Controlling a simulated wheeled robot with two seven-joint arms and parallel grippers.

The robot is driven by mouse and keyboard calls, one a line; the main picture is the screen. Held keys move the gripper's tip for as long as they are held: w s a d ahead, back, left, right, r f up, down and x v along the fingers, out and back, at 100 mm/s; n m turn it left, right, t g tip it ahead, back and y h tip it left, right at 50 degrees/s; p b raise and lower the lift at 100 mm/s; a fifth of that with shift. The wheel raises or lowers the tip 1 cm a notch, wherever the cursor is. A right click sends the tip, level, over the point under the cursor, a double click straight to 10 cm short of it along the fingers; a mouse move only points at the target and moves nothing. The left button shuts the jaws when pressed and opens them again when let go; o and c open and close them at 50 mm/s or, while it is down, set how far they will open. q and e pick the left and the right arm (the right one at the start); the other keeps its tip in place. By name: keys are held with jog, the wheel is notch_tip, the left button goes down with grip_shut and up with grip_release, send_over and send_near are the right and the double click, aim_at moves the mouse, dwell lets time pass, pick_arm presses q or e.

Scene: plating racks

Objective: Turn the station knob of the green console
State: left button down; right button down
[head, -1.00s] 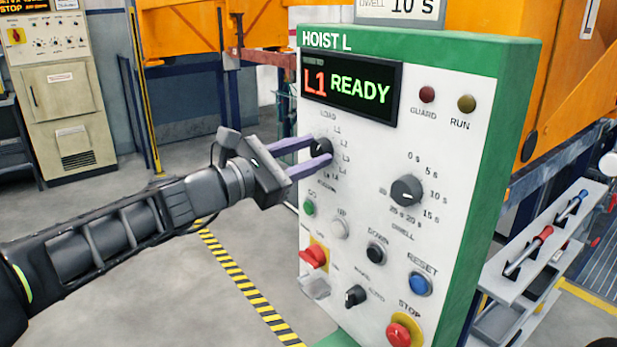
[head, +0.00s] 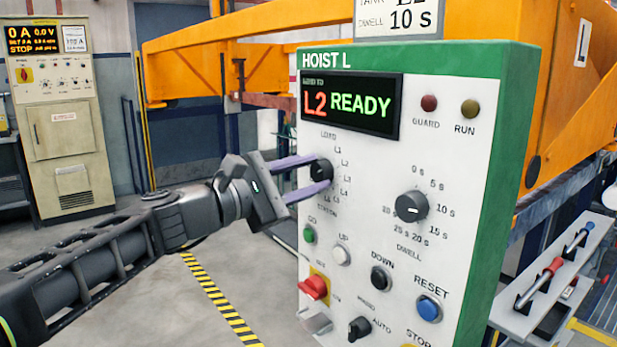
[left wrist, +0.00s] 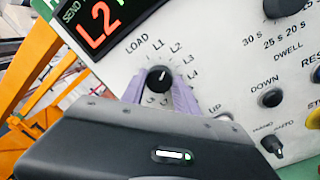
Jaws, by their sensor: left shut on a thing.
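The green console (head: 508,150) with a white front panel stands in the middle, labelled HOIST L. Its display (head: 350,104) reads "L2 READY". The station knob (head: 320,172), black and round, is at the panel's left, ringed by marks LOAD, L1, L2 and more; it also shows in the left wrist view (left wrist: 159,79). My left gripper (head: 316,177) has its two purple fingers on either side of this knob, one above and one below, and is shut on it. In the left wrist view the knob's white pointer line shows between the fingers. My right gripper is not in view.
The dwell knob (head: 411,207) is right of the station knob. The green GO button (head: 309,235), UP button (head: 342,255) and red switch (head: 313,287) sit below. A shelf with tools (head: 550,275) is at right. A beige cabinet (head: 65,130) stands far left.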

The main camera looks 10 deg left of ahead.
pick_arm(q)
jog(key=c, duration=0.9)
grip_release()
jog(key=shift+s+a, duration=0.1)
jog(key=v, duration=0.7)
jog(key=shift+s+a+b, duration=0.15)
jog(key=shift+s+b, duration=0.1)
jog(key=shift+b, duration=0.1)
